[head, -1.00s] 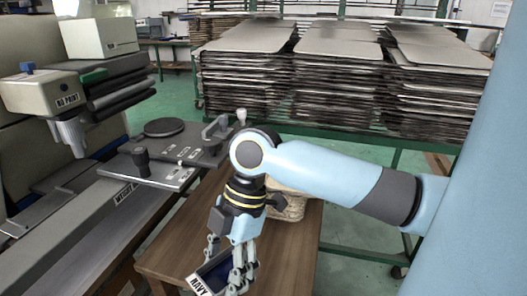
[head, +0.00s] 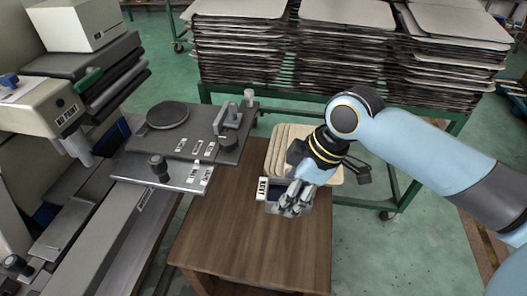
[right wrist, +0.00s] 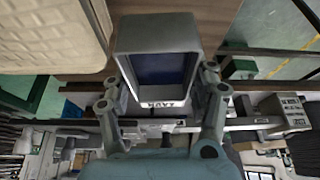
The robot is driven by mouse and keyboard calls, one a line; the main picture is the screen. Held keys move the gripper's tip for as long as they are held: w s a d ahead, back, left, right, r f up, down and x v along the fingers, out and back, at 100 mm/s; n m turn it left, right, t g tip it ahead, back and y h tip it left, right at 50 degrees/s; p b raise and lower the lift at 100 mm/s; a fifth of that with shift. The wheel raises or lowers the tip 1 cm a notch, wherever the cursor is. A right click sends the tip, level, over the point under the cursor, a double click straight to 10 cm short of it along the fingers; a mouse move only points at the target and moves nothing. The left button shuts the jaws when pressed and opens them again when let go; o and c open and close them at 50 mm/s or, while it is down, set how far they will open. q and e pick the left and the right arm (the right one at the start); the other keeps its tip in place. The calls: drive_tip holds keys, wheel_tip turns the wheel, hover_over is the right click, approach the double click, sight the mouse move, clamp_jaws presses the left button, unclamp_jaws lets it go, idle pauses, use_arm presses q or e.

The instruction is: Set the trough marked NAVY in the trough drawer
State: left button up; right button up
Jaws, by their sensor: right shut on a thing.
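My right gripper (head: 293,202) is shut on the trough marked NAVY (head: 301,209), a small grey open box with a dark blue inside. In the head view its white label (head: 262,188) faces left. The right wrist view shows the trough (right wrist: 190,35) between the fingers (right wrist: 160,100), with the NAVY label at its near rim. The trough is over the brown wooden table (head: 240,240); I cannot tell how far above it. I cannot make out a drawer that is clearly the trough drawer. My left gripper is not in view.
A cream ribbed basket (head: 283,150) stands at the table's back, partly behind my right gripper. A grey machine with a dark plate (head: 190,133) and knobs lies left of the table. Racks of stacked boards (head: 345,55) stand behind. The table's front is clear.

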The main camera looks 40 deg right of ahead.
drive_tip(key=shift+w+r+p, duration=0.2)
drive_tip(key=shift+r+p, duration=0.1)
drive_tip(key=shift+r, duration=0.15)
drive_tip(key=shift+w+a+f+m, duration=0.2)
drive_tip(key=shift+w+a+m, duration=0.05)
drive_tip(key=shift+m, duration=0.15)
approach(228, 219)
drive_tip(key=shift+w+a+f, duration=0.3)
drive_tip(key=shift+w+a, duration=0.2)
drive_tip(key=shift+a, duration=0.1)
drive_tip(key=shift+w+a+f, duration=0.2)
drive_tip(key=shift+f, duration=0.3)
wheel_tip(228, 219, down, 3)
drive_tip(key=shift+f, duration=0.15)
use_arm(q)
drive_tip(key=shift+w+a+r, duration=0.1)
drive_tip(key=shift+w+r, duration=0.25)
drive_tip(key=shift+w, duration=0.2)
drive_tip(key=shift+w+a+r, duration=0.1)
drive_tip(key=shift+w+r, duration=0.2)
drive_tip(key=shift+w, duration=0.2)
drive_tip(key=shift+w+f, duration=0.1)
use_arm(e)
drive_tip(key=shift+f, duration=0.15)
